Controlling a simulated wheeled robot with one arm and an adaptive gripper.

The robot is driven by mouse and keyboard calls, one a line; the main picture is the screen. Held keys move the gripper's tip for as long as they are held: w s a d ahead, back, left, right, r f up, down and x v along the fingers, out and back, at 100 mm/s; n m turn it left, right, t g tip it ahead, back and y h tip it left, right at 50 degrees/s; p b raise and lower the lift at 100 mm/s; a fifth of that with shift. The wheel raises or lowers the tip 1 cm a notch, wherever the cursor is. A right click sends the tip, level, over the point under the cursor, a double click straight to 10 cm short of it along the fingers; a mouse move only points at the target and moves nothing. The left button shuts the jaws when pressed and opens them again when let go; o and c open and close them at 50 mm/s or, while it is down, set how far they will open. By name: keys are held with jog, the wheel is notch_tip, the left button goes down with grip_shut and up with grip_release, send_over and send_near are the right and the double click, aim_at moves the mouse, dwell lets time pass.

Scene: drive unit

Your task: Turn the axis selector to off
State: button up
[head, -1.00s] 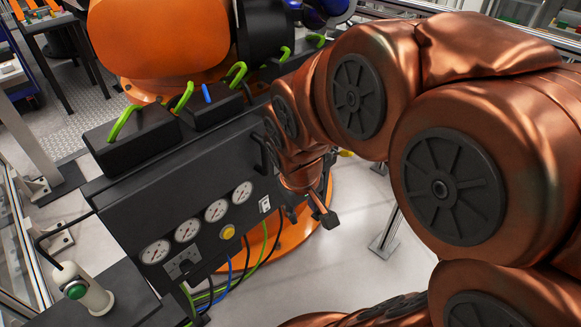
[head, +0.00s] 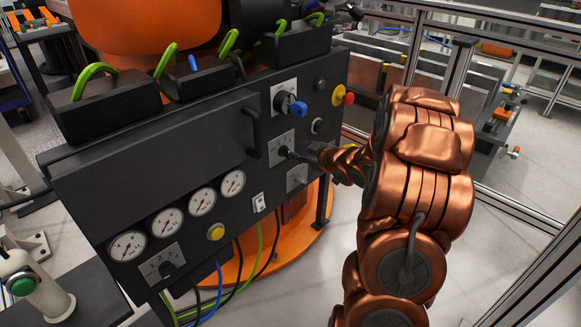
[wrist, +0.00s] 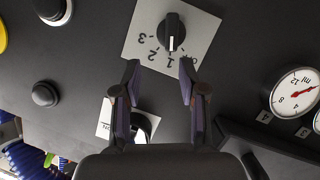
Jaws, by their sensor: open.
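The axis selector (wrist: 171,33) is a black knob on a pale plate marked OFF, 1, 2 and 3, seen upside down in the wrist view. Its white mark appears to point at 1. My gripper (wrist: 159,72) is open and empty, its fingertips apart on either side of the plate's lower part in the picture, short of the knob. In the head view, my gripper (head: 302,156) reaches from the right to a plate (head: 281,139) on the black panel and partly covers its knob. Contact with the panel cannot be told.
The black panel (head: 150,165) carries several gauges (head: 232,184), a handle (head: 250,128), a blue switch (head: 291,104) and a red stop button (head: 347,98) near the gripper. Another selector (head: 165,268) sits lower left.

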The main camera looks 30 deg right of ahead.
aim_at(286, 153)
notch_tip(286, 153, down, 4)
jog(key=s+d+t+y+b, duration=0.1)
jog(key=s+t+y+b, duration=0.1)
jog(key=b, duration=0.1)
jog(key=w+a+n+t+y+b, duration=0.1)
jog(key=w, duration=0.6)
jog(key=shift+a, duration=0.4)
jog(key=shift+f, duration=0.1)
jog(key=shift+c, duration=0.3)
grip_shut()
